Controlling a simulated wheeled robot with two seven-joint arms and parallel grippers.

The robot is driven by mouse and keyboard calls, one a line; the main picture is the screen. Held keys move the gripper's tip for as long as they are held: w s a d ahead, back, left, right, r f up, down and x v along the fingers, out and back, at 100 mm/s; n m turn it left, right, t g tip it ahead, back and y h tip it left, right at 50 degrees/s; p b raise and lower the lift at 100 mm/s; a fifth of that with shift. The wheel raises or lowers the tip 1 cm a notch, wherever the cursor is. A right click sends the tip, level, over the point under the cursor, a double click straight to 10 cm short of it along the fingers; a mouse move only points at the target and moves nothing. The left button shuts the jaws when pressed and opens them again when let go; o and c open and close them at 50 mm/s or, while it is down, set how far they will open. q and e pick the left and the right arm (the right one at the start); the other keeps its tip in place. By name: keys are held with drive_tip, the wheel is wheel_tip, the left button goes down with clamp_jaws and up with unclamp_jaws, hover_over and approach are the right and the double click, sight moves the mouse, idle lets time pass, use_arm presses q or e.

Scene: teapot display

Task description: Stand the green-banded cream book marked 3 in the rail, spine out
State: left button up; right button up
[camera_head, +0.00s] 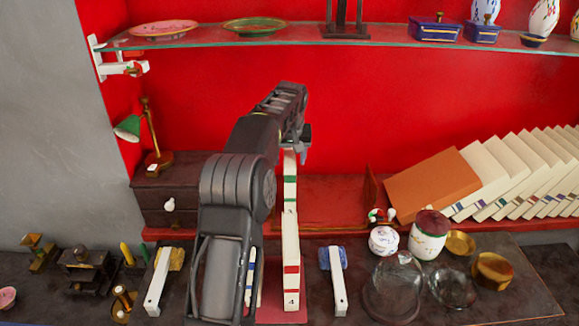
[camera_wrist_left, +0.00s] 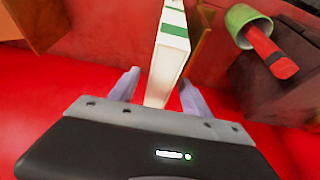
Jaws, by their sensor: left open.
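The green-banded cream book (camera_head: 289,183) appears to stand upright on the red rail or shelf (camera_head: 335,190), its narrow banded side facing me. My left gripper (camera_head: 303,150) is open at the book's upper end. In the left wrist view the book (camera_wrist_left: 168,58) reaches down between the two spread fingers (camera_wrist_left: 158,92), with gaps showing beside it. Part of the gripper is hidden behind the wrist in the head view. My right gripper is out of view.
A red-banded book marked 4 (camera_head: 291,262) stands in front. An orange book (camera_head: 424,185) and several cream books lean at the right. A glass dome (camera_head: 393,290), jars and brass bowls crowd the front right. A glass shelf (camera_head: 380,43) runs above.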

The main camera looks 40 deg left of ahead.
use_arm(q)
drive_tip(key=shift+v, duration=1.75)
